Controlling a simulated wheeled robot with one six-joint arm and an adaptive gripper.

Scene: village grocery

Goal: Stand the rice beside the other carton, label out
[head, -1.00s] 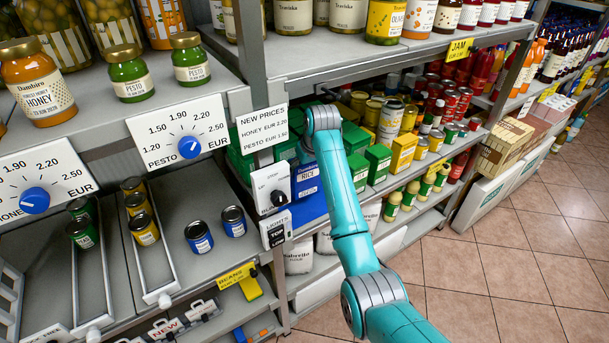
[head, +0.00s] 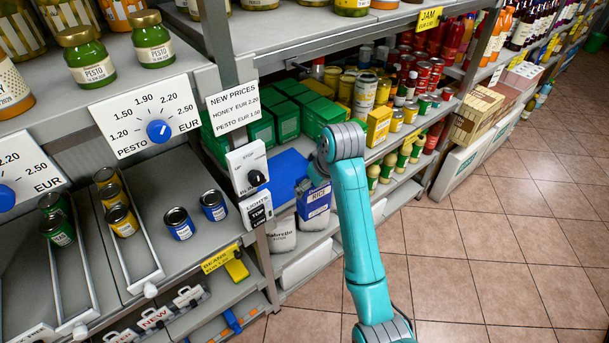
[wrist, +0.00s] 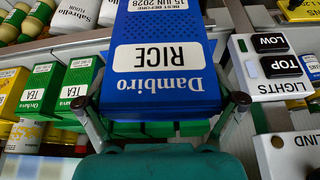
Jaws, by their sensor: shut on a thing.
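The blue rice carton (head: 314,208) with a white RICE label hangs in front of the shelf edge in the head view. In the wrist view the rice carton (wrist: 160,75) fills the middle, its lettering upside down in the picture. My gripper (wrist: 160,108) has one finger on each side of it and is shut on it. In the head view my gripper (head: 308,183) is partly hidden by my arm. A flat blue patch (head: 287,168) lies bare on the shelf behind the carton. I cannot make out a second rice carton in the head view.
Green tea cartons (head: 286,121) stand behind the blue patch, and a yellow carton (head: 378,126) is to their right. The post with the switch panel (head: 247,170) is close on the left. White flour bags (head: 282,235) stand on the shelf below.

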